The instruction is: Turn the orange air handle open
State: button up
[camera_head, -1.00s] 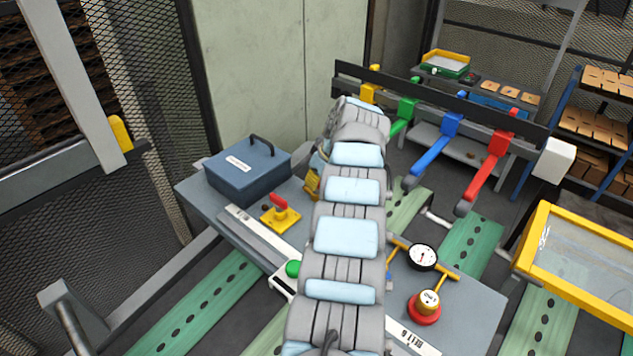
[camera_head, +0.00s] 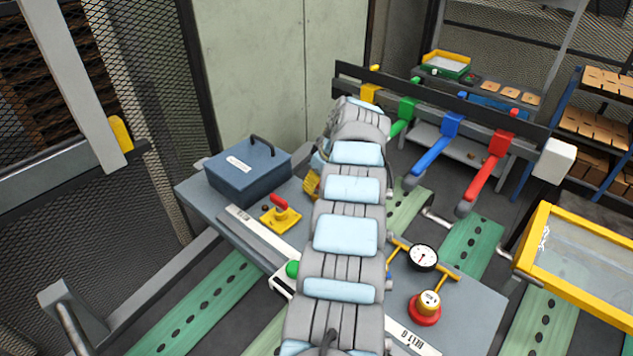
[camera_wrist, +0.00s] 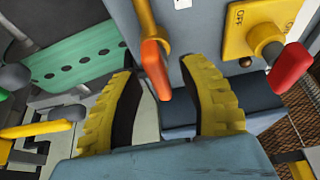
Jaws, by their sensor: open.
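My gripper is open, with yellow ridged fingers and dark pads. A gap shows between the handle and the right finger; whether the left finger touches it I cannot tell. In the head view my arm hides the orange handle and most of my gripper.
A red handle on a yellow plate (camera_wrist: 245,30) is close right of my gripper; it also shows in the head view (camera_head: 280,208). A blue-grey box (camera_head: 247,172), a pressure gauge (camera_head: 423,257) and a red-based knob (camera_head: 426,306) are on the bench around my arm.

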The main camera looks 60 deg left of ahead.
jog(key=v, duration=1.2)
jog(key=shift+w+d+f, duration=0.1)
